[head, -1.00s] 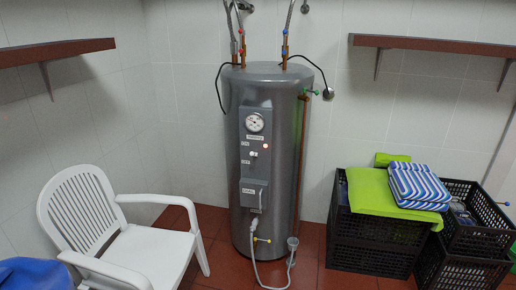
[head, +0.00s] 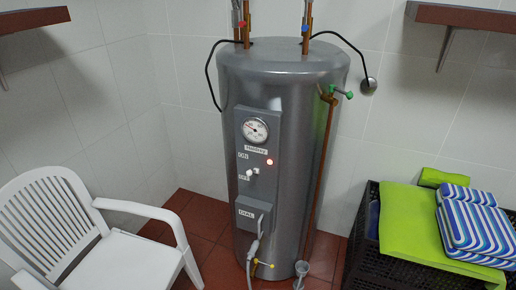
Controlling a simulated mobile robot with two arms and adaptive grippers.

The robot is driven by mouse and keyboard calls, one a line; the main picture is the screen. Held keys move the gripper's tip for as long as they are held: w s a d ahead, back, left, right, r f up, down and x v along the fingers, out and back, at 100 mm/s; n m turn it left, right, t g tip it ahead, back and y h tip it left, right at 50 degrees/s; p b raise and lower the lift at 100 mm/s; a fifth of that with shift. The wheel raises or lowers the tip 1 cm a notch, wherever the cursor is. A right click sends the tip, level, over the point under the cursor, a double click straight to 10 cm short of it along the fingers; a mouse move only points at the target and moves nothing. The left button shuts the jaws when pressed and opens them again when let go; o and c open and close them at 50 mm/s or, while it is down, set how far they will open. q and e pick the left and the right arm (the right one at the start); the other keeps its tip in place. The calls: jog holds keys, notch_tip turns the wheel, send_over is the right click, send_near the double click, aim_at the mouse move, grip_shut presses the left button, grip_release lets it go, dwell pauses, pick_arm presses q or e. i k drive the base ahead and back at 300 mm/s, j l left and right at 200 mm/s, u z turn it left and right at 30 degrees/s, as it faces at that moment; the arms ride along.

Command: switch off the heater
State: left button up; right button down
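The heater (head: 300,120) is a tall grey cylinder standing upright on the floor near the back wall. A grey control panel (head: 259,205) on its front carries a round gauge (head: 255,130), a lit red lamp (head: 269,162) and a small white switch or knob (head: 252,172). The switch's exact position is too small to tell. Below is a box (head: 248,213) with a light handle-like part on its right. Neither of my grippers shows in the head view.
A white plastic chair (head: 130,262) stands at the left front of the heater. A black crate (head: 372,255) with a green cloth (head: 420,222) and striped towels (head: 475,222) is at the right. Brown shelves (head: 470,18) hang on the walls. Red tiled floor shows between chair and heater.

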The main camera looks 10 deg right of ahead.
aim_at(249, 173)
jog(key=i+l+u, duration=0.25)
jog(key=i+l, duration=0.55)
jog(key=l, duration=0.1)
